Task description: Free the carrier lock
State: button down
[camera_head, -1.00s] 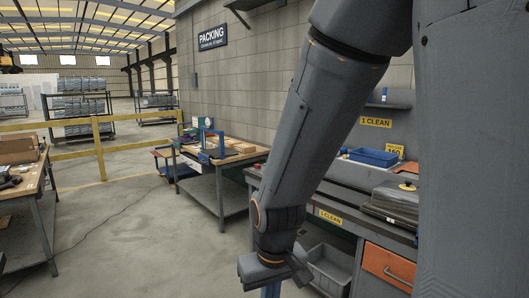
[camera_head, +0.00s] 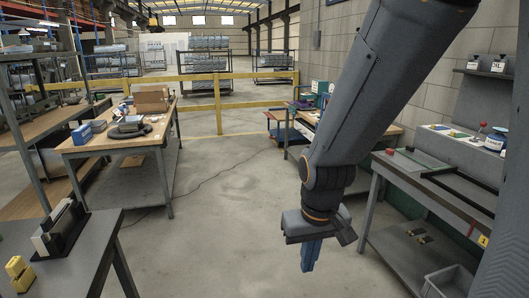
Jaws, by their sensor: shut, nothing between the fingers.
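My gripper (camera_head: 310,256) hangs at the end of my arm in the middle of the head view, pointing down over bare floor. Its blue fingers are together with nothing between them. It is apart from the benches on either side. I cannot pick out a carrier or its lock in this view; my arm hides part of the far packing bench and the wall.
A grey bench (camera_head: 425,184) runs along the right.

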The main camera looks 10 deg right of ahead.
aim_at(484, 124)
jog(key=u, duration=0.05)
jog(key=i, duration=1.7)
jog(key=z, duration=0.65)
jog(key=i, duration=1)
jog(key=z, duration=1.6)
jog(key=i, duration=0.8)
jog(key=z, duration=0.7)
